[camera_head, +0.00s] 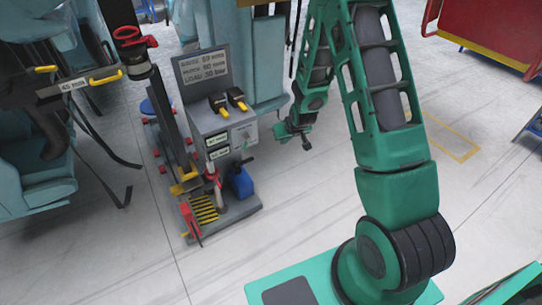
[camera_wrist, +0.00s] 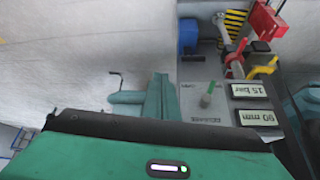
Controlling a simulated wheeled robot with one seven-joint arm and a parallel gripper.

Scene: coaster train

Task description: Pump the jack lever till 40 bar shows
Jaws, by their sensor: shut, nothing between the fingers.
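A grey jack console (camera_head: 208,120) stands on the floor left of my arm. Its two small displays read upside down in the wrist view: "15 bar" (camera_wrist: 251,90) and "90 mm" (camera_wrist: 258,117). A red-topped lever (camera_wrist: 239,50) stands beside the console, also in the head view (camera_head: 214,182). A red part (camera_wrist: 269,22) lies beyond it, by the yellow-black striped plate (camera_wrist: 234,24). I cannot tell for certain which red part is the jack lever. My gripper (camera_head: 306,143) is shut and empty, right of the console and apart from it. Its teal fingers show in the wrist view (camera_wrist: 145,98).
A green-tipped toggle (camera_wrist: 207,96) sits on the console. A blue can (camera_head: 241,181) stands beside it. A column with a red handwheel (camera_head: 135,38) rises behind. Teal train seats (camera_head: 35,180) and hanging straps are at left.

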